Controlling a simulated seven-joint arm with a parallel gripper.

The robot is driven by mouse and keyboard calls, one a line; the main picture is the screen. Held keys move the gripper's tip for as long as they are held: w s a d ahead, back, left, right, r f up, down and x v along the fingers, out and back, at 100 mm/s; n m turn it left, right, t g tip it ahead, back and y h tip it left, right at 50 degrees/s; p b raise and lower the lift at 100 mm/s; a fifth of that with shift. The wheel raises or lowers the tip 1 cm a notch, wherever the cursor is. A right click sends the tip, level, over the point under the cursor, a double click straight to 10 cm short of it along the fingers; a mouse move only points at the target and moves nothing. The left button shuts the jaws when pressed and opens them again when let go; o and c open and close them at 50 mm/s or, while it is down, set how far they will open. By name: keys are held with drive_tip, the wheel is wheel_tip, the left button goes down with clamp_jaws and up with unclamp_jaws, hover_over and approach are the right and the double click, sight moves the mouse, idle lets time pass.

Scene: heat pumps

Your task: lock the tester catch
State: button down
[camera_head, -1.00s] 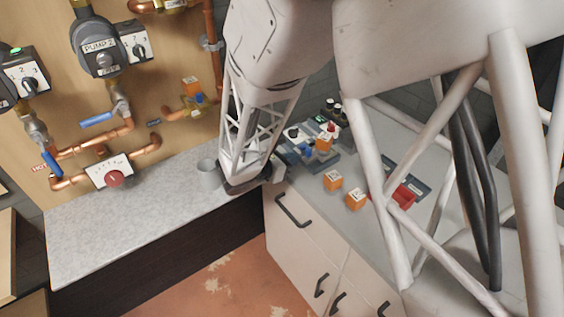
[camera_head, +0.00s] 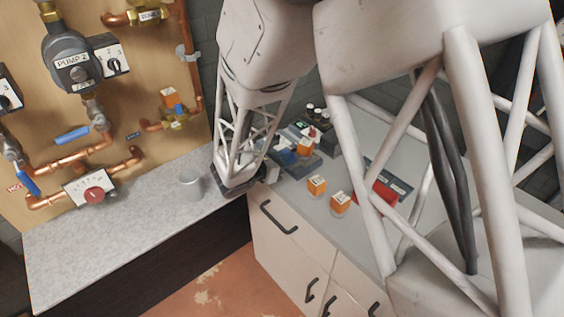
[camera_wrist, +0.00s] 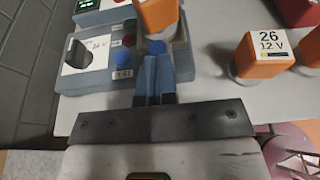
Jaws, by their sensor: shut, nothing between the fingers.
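The tester (camera_head: 299,160) is a grey-blue unit on the grey counter; in the wrist view its panel (camera_wrist: 88,68) lies left of my fingers, with a blue button (camera_wrist: 123,57) above a TEST label. An orange block (camera_wrist: 157,14) stands at the tester, just beyond my fingertips; it also shows in the head view (camera_head: 305,147). A blue knob (camera_wrist: 156,47), possibly the catch, shows right at the fingertips. My gripper (camera_wrist: 154,62) is shut and empty, and I cannot tell whether it touches the knob. The catch's position is unclear, partly hidden by the fingers.
Two loose orange blocks stand right of the tester, one marked 26 12 V (camera_wrist: 266,54) and another beside it (camera_head: 340,202). A red item (camera_head: 384,193) lies farther right. A grey cup (camera_head: 190,185) stands on the speckled worktop (camera_head: 110,240) below the pipe board.

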drive_tip(key=shift+w+d+r, duration=0.1)
drive_tip(key=shift+w+d, duration=0.7)
drive_tip(key=shift+w, duration=0.1)
drive_tip(key=shift+a, duration=0.2)
drive_tip(key=shift+s+a, duration=0.35)
drive_tip(key=shift+s, duration=0.1)
drive_tip(key=f+v, duration=0.1)
drive_tip(key=v, duration=1.2)
drive_tip(key=shift+s+a, duration=0.25)
drive_tip(key=shift+s, duration=0.25)
drive_tip(key=shift+r, duration=0.1)
